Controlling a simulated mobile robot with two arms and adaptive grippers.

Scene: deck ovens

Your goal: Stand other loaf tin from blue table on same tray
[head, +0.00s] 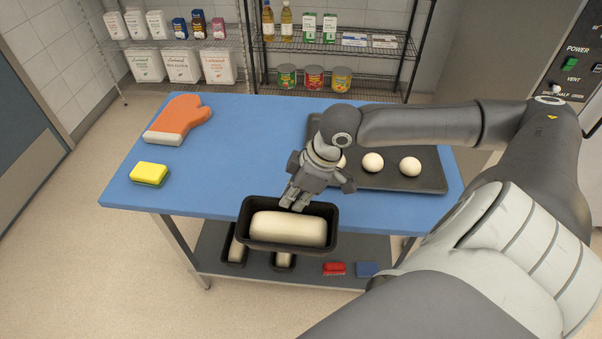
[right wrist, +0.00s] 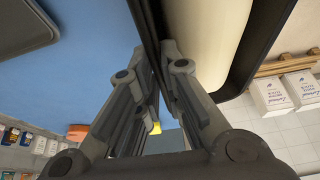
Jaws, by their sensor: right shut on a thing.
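My right gripper (head: 296,200) is shut on the far long wall of a black loaf tin (head: 262,204), with pale dough (head: 288,228) inside. The tin looks roughly level, over or just off the front edge of the blue table (head: 240,135); I cannot tell its exact height. The right wrist view shows the fingers (right wrist: 160,75) on either side of the tin wall (right wrist: 262,45). A dark tray (head: 428,181) lies on the right of the table with dough balls (head: 373,162) on it; my arm hides part of it. My left gripper is not in view.
An orange oven mitt (head: 178,122) and a yellow sponge (head: 149,174) lie on the table's left side. On the lower shelf are two loaf tins (head: 283,262), a red brush (head: 334,268) and a blue item (head: 367,269). The table's middle is clear.

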